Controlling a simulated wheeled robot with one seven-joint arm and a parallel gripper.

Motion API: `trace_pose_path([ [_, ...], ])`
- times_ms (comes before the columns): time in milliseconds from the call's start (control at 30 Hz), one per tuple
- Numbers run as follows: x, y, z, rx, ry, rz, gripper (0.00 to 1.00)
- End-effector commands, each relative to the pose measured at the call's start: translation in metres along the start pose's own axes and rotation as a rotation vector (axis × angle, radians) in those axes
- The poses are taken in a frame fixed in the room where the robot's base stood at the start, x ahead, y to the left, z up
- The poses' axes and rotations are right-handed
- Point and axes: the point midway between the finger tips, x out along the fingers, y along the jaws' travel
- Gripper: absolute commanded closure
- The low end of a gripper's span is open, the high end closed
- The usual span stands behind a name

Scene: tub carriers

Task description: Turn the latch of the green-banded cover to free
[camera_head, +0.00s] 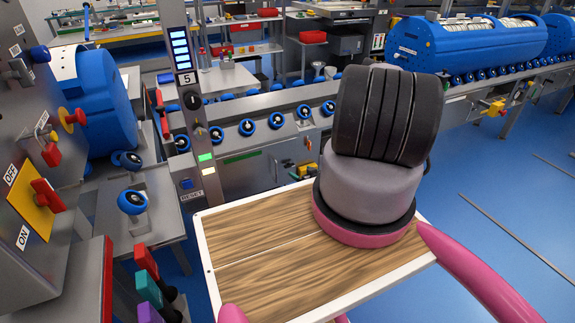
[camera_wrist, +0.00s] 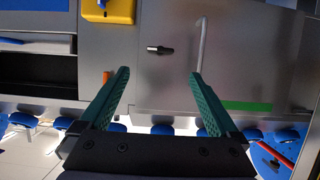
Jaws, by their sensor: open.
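The green-banded cover (camera_wrist: 262,70) is a grey metal panel filling the upper right of the wrist view. Its green band (camera_wrist: 246,105) lies along its lower edge there. The latch (camera_wrist: 159,49), a small dark lever with a pale end, lies sideways on the panel. My gripper (camera_wrist: 158,72) is open and empty, its teal fingers on either side of the latch in the picture. I cannot tell how far apart they are in depth. In the head view the cover (camera_head: 243,180) is below the rollers, its band on top; my gripper is hidden behind my arm.
A bent bar handle (camera_wrist: 202,42) stands on the panel near the right finger. A yellow box (camera_wrist: 108,11) is at the top of the wrist view. Blue rollers (camera_head: 247,127) line the conveyor above the cover. Blue floor (camera_head: 500,200) is open at right.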

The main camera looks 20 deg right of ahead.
Motion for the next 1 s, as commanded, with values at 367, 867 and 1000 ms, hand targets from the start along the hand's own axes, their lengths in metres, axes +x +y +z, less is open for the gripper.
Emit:
trace_pose_path([
  [367,0.062,-0.002,-0.001,-0.004,0.002,-0.002,0.04],
  [867,0.106,-0.001,-0.001,0.0,-0.001,-0.001,0.04],
  [1000,0.105,-0.001,-0.001,0.0,-0.001,-0.001,0.04],
])
